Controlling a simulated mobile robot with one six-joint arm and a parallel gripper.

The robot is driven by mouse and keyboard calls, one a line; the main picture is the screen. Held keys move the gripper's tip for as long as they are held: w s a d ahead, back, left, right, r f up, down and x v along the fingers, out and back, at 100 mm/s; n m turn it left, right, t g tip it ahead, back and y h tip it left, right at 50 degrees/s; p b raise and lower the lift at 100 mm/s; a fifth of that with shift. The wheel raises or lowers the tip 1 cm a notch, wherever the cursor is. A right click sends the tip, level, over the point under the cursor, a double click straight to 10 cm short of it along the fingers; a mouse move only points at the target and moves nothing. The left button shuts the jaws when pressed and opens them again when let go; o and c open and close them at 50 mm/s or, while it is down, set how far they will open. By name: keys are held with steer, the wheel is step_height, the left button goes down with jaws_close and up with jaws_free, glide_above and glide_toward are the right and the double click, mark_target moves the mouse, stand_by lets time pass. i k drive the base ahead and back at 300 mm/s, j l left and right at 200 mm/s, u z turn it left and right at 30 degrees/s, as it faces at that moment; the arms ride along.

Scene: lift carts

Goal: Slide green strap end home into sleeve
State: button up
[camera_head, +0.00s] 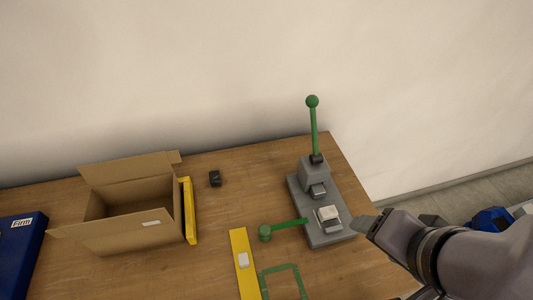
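A green strap (290,223) lies on the wooden table, running from a green round knob or roll (264,232) toward a grey press. Its right end meets or lies at the left edge of the press base (322,236). A pale block (328,214) sits on the base near its front; it may be the sleeve, but I cannot tell. I cannot see whether the strap end enters anything. My gripper (364,223) comes in from the right, its tip just right of the press base and apart from the strap. Its finger gap is not visible.
The press has an upright green lever (313,130). An open cardboard box (130,233) stands left, beside a yellow bar (188,211). A black block (215,178), a yellow strip (239,243), a green outline (281,268) and a blue case (20,252) are also on the table.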

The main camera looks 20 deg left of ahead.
mark_target(264, 230)
steer(key=u, duration=2.75)
steer(key=k+z, duration=0.1)
steer(key=z, duration=0.3)
steer(key=k+l+z, duration=0.1)
steer(key=z, duration=0.3)
steer(key=k+l+z, duration=0.1)
steer(key=z, duration=0.3)
